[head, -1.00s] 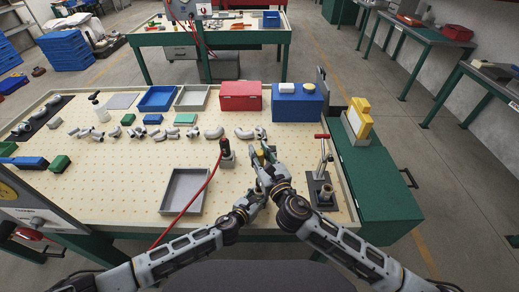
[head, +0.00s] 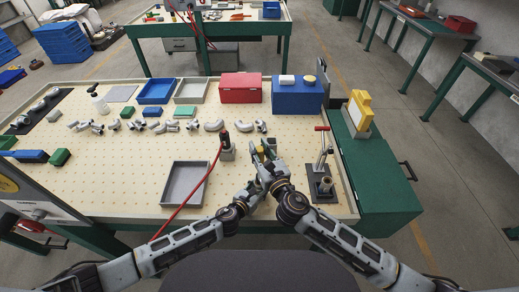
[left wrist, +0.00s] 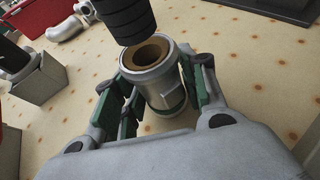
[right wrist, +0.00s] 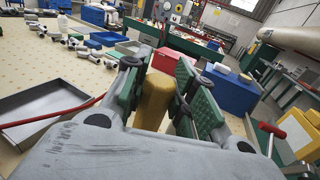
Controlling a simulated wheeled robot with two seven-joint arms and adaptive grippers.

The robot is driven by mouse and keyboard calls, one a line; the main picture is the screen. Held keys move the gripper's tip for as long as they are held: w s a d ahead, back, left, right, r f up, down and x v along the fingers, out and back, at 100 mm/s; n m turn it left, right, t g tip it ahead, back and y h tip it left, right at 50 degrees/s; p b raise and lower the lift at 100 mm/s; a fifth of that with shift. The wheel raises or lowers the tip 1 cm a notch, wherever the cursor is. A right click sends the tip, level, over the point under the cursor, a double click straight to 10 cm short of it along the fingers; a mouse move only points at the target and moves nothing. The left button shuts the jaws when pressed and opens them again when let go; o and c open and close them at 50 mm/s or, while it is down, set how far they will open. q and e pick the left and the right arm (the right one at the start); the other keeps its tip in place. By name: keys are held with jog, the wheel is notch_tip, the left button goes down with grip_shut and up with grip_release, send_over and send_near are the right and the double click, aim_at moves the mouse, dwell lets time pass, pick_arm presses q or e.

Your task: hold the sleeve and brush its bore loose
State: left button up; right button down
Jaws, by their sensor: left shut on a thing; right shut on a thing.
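My left gripper (head: 257,183) is shut on a grey metal sleeve (left wrist: 166,94), held upright in the left wrist view with its tan-lined bore facing up. A black ribbed cylinder, apparently the brush head (left wrist: 117,18), is above the sleeve mouth, tilted and to its upper left. It looks outside the bore; I cannot tell whether it touches the rim. My right gripper (head: 264,157) is shut on a yellow handle (right wrist: 157,100), apparently the brush's, in the right wrist view. The grippers are very close together in the head view, so the sleeve is mostly hidden there.
A grey tray (head: 171,203) is left of my grippers, with a red hose beside it and a small grey block (head: 228,152) behind. A red-handled clamp fixture (head: 322,160) stands to the right. Red (head: 240,90) and blue boxes (head: 297,98) and several castings lie farther back.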

jog(key=shift+f, duration=1.75)
dwell(3.8)
jog(key=shift+r, duration=1.1)
dwell(0.3)
jog(key=shift+f, duration=0.65)
dwell(0.4)
